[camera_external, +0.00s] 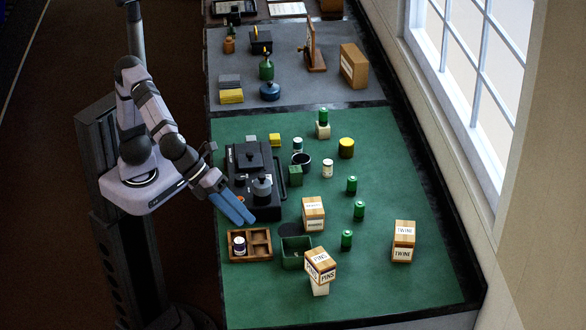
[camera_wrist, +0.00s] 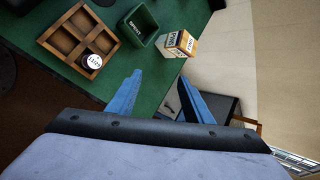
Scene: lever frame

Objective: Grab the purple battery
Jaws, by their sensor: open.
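The purple battery (camera_external: 239,246) is a small dark purple cylinder with a white label. It stands in the left part of a wooden divided tray (camera_external: 262,259) near the bench's left edge. In the wrist view, the battery (camera_wrist: 91,61) shows from above in a corner of the tray (camera_wrist: 42,40), with its white top facing up. My gripper (camera_external: 235,212) has blue fingers and hangs above the bench edge, up-picture of the tray and apart from the battery. In the wrist view, my gripper (camera_wrist: 160,92) is open with nothing between its fingers.
A green bin (camera_external: 296,254) stands right of the tray, with stacked PINS boxes (camera_external: 320,267) beside it. A black machine (camera_external: 252,178) lies up-picture of the tray. Green batteries (camera_external: 352,186) and a TWINE box (camera_external: 402,241) stand to the right. Green mat is bare below the tray.

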